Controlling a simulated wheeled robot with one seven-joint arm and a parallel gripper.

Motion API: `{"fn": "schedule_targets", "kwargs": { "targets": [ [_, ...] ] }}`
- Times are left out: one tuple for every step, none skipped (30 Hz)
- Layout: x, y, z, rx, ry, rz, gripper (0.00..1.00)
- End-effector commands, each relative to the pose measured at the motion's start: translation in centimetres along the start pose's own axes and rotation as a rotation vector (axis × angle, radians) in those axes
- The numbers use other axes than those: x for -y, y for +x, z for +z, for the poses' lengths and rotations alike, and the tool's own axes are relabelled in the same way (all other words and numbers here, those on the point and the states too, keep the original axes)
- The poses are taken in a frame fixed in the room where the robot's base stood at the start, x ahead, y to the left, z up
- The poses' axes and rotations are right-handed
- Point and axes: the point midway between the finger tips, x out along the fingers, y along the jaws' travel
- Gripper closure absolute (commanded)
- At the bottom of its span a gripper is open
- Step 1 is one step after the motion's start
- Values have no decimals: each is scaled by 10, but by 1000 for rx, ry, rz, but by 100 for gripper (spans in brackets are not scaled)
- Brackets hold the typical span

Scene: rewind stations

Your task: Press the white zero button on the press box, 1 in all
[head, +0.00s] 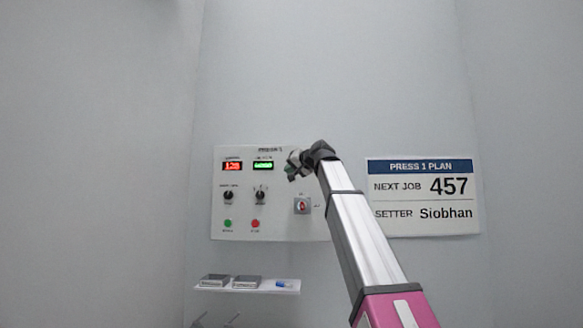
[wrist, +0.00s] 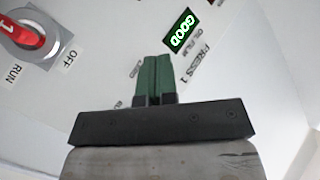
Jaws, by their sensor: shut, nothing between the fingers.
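The press box (head: 283,225) is a pale panel on the back wall, with red and green displays, knobs, a green button and a red button. I cannot make out the white zero button in either view; my gripper covers part of the panel's upper right. My gripper (head: 291,168) is at that upper right area, beside the green display (head: 263,165). In the wrist view its green fingers (wrist: 155,60) are shut together and empty, pointing at the panel face. Small labels beside the fingers are partly hidden. Whether the fingertips touch the panel I cannot tell.
A red-handled rotary switch (head: 302,205) sits below my gripper; in the wrist view (wrist: 22,30) it is near OFF and RUN labels. A plan sign (head: 422,215) hangs to the right. A shelf (head: 262,290) below holds two grey items and a blue one.

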Motion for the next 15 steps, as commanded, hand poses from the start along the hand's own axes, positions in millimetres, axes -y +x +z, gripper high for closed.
{"fn": "schedule_targets", "kwargs": {
  "targets": [
    [10,-4,-8,-8,-2,-11,100],
    [14,-6,-11,-11,-3,-16,100],
    [19,-7,-14,-15,-3,-21,100],
    [21,-8,-15,-17,-3,-24,100],
    [23,-9,-16,-18,-3,-27,100],
    [25,-10,-18,-20,-3,-29,100],
    [26,-11,-18,-21,-3,-30,100],
    [26,-11,-18,-21,-3,-31,100],
    [27,-11,-18,-21,-3,-32,100],
    [27,-11,-18,-21,-3,-32,100],
    [27,-11,-18,-21,-3,-32,100],
    [26,-11,-18,-21,-3,-31,100],
    [26,-11,-18,-21,-3,-31,100],
    [26,-11,-18,-21,-3,-31,100],
    [26,-11,-18,-21,-3,-31,100]
  ]
}}
